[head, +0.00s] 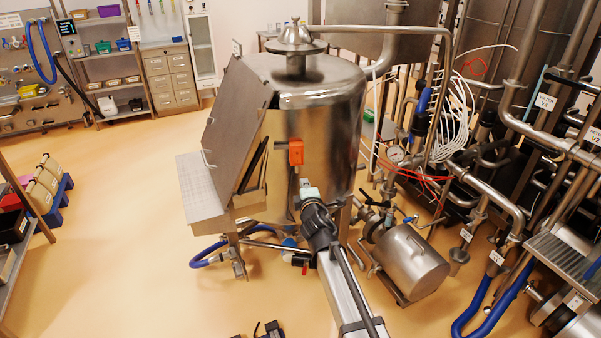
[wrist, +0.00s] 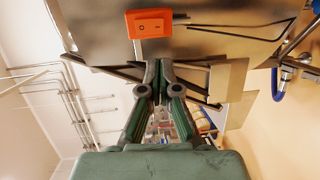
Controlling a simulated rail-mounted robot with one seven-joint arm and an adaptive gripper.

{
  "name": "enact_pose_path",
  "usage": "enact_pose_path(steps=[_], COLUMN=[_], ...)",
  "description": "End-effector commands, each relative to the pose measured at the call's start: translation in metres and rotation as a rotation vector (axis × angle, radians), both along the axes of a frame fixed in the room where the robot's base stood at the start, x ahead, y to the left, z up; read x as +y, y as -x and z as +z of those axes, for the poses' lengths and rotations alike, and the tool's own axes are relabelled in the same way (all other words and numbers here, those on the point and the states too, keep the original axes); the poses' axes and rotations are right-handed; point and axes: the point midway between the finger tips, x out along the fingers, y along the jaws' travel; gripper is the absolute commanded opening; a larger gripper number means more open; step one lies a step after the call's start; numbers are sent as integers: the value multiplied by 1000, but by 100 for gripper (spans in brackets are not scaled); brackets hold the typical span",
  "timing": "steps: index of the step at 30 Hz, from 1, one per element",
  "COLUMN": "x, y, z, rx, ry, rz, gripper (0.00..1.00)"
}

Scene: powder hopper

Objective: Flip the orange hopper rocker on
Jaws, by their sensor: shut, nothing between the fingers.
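The orange hopper rocker (head: 296,152) is a small box on the side of the steel hopper (head: 315,120). In the wrist view the orange rocker (wrist: 149,23) shows near the top edge, with "O" and "I" marks on its face; I cannot tell which side is pressed in. My gripper (wrist: 158,66) is shut and empty, its fingertips pictured just below the orange box with a small gap between them in the picture. In the head view my gripper (head: 304,184) is below the box, partly hidden by my arm; contact does not show.
The hopper's slanted lid (head: 236,125) with handles and a steel shelf (head: 202,188) stand left of the rocker. Pipes, a gauge (head: 395,154) and a steel cylinder (head: 412,260) crowd the right.

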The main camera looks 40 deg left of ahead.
Motion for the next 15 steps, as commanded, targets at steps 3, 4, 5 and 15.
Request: enact_pose_path(steps=[3, 4, 5, 15], x=[9, 12, 15, 63], y=[-8, -11, -14, -58], z=[-1, -1, -2, -9], rx=[0, 0, 1, 0], ry=[0, 0, 1, 0], rz=[-1, -1, -1, -1], gripper=[0, 0, 0, 0])
